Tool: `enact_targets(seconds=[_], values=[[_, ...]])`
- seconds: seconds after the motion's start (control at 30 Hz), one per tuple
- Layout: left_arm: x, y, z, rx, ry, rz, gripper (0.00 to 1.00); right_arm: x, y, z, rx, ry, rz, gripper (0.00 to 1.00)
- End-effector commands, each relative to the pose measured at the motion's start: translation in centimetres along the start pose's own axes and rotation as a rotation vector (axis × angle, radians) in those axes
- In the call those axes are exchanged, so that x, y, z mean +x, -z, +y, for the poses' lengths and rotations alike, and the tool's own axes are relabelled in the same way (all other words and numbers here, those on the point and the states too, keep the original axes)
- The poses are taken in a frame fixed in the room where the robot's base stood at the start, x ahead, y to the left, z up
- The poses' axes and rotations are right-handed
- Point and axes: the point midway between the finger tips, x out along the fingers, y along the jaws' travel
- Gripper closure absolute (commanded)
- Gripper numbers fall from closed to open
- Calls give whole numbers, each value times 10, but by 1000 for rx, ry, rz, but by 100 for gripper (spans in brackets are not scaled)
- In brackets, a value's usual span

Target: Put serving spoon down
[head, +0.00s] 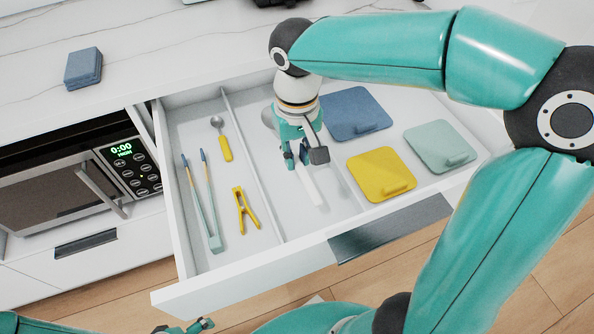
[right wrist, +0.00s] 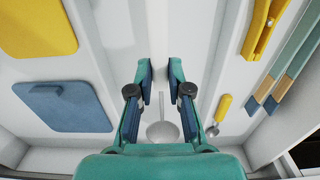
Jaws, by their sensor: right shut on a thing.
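The serving spoon has a long white handle (head: 310,186) and a grey bowl (head: 267,116). It is inside the open drawer (head: 240,262), in the middle compartment right of the divider. My right gripper (head: 304,160) is shut on its handle from above and hides part of it. In the right wrist view the spoon bowl (right wrist: 162,132) shows between the fingers. The spoon lies low, near the drawer floor; I cannot tell if it touches. Part of my left gripper (head: 186,327) shows at the bottom edge; its jaws are unclear.
The left compartment holds a yellow-handled spoon (head: 225,147), blue-tipped tongs (head: 204,202) and a yellow clip-like tool (head: 244,210). Right of the spoon lie a blue board (head: 356,113), a yellow board (head: 380,174) and a pale green board (head: 439,146). Blue cloths (head: 83,68) sit on the counter.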

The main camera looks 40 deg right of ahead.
Motion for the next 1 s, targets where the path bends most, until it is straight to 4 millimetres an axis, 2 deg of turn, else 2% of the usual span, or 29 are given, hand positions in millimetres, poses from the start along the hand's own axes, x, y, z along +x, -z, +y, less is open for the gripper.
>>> enact_targets(seconds=[0.13, 0.4, 0.8, 0.83, 0.93, 1.0], values=[[3, 0, -1, 0, 0, 0, 0, 11, 0, 0, -1, -1, -1, 100], [12, 0, -4, 0, 0, 0, 0, 45, 0, -1, -2, 0, -2, 100], [14, 0, -5, 0, 0, 0, 0, 50, 0, -1, -3, 0, 0, 100], [13, 0, -5, 0, 0, 0, 0, 48, 0, -1, -3, 0, 0, 77], [13, 0, -5, 0, 0, 0, 0, 48, 0, -1, -3, 0, -1, 60], [13, 0, -5, 0, 0, 0, 0, 48, 0, -1, -4, 0, -1, 57]])
